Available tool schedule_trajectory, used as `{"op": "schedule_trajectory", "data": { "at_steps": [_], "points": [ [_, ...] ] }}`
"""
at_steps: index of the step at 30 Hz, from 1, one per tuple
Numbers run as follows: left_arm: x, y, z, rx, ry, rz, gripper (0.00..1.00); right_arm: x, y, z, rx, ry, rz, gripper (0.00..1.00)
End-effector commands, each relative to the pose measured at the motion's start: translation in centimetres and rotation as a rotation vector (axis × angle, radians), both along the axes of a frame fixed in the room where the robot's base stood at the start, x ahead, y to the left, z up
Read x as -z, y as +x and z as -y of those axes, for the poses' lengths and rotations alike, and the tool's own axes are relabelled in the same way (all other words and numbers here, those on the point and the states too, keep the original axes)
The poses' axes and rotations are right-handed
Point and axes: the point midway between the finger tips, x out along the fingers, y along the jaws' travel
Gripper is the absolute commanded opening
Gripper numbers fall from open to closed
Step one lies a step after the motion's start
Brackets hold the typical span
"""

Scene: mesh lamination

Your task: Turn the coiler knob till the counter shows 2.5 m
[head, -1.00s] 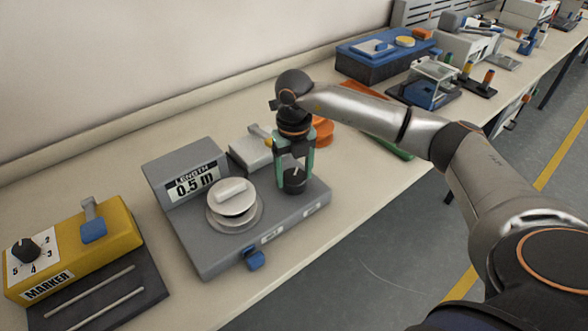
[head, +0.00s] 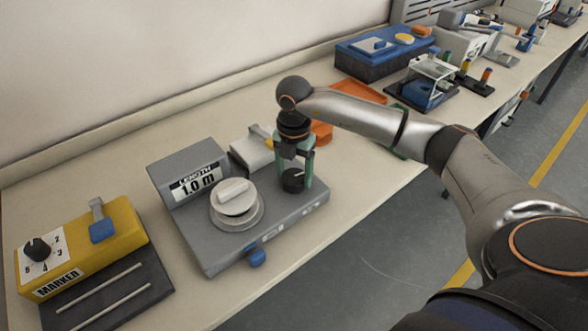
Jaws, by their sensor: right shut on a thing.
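The grey coiler (head: 225,250) stands on the bench left of the middle of the head view. Its counter (head: 196,183) reads "LENGTH 1.0 m". A round pale spool (head: 236,204) sits on its top. The black coiler knob (head: 292,181) is at the right end of the top, with a light pointer mark on it. My right gripper (head: 294,177) points down from above and is shut on this knob, with its green fingers around it. One finger partly hides the knob. My left gripper is not in view.
A yellow marker unit (head: 82,247) with a numbered dial stands to the left. A pale device (head: 252,151) and an orange item (head: 322,133) sit behind the coiler. A blue box (head: 385,55) and other machines stand farther along the bench. The front strip of bench is bare.

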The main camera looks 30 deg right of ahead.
Motion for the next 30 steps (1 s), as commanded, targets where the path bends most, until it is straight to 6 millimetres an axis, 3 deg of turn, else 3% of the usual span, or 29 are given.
{"op": "schedule_trajectory", "data": {
  "at_steps": [9, 24, 25, 30],
  "points": [
    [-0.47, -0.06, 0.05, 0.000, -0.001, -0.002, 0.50, -0.16, 0.10, 0.10, 0.106, -0.001, 0.004, 0.17],
    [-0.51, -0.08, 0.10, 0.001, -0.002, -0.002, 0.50, -0.15, 0.12, 0.11, 0.120, -0.002, 0.004, 0.17],
    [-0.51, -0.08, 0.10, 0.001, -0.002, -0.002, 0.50, -0.15, 0.12, 0.11, 0.120, -0.002, 0.004, 0.76],
    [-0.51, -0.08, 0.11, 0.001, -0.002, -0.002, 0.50, -0.09, 0.07, 0.09, 0.119, -0.001, 0.003, 0.95]
  ]
}}
